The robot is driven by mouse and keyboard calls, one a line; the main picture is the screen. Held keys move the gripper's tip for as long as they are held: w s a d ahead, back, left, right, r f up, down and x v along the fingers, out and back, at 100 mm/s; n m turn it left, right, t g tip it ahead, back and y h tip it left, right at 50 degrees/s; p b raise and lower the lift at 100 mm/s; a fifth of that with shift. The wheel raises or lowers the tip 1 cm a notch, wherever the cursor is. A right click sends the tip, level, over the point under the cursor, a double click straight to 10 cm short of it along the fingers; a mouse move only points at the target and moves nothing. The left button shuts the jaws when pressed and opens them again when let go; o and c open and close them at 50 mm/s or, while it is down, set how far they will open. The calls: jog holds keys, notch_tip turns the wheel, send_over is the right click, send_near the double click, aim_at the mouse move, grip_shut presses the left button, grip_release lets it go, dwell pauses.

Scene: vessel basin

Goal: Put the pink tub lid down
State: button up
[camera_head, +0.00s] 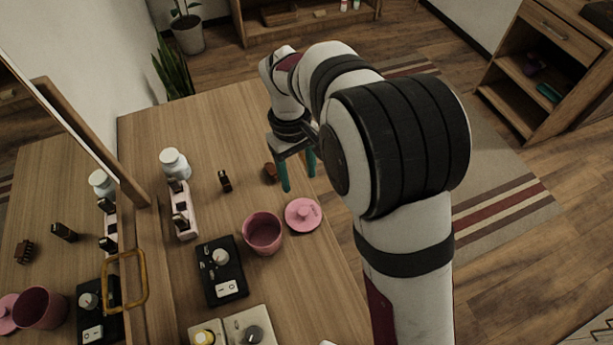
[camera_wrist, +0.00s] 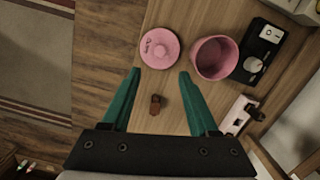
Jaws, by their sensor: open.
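The pink tub lid (camera_head: 303,215) lies flat on the wooden table near its right edge, with its knob facing up. It also shows in the wrist view (camera_wrist: 159,48). The open pink tub (camera_head: 263,233) stands upright just left of the lid and also shows in the wrist view (camera_wrist: 214,58). My gripper (camera_head: 299,179) has teal fingers. It is open and empty, above the table and beyond the lid in the head view. In the wrist view the fingers (camera_wrist: 160,74) are spread wide, with the lid past their tips.
A small brown object (camera_wrist: 156,104) lies below my gripper. A black control box (camera_head: 221,270) stands left of the tub.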

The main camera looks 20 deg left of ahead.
jog(key=s+d+r+m+y, duration=0.1)
jog(key=s+d+r+m, duration=0.1)
jog(key=d+r+m, duration=0.7)
jog(key=s+d+m+y, duration=0.2)
jog(key=s+d+m, duration=0.6)
jog(key=s+d, duration=0.6)
jog(key=shift+s+d+f+t, duration=0.3)
jog(key=shift+s+d+f, duration=0.05)
jog(key=shift+s, duration=0.7)
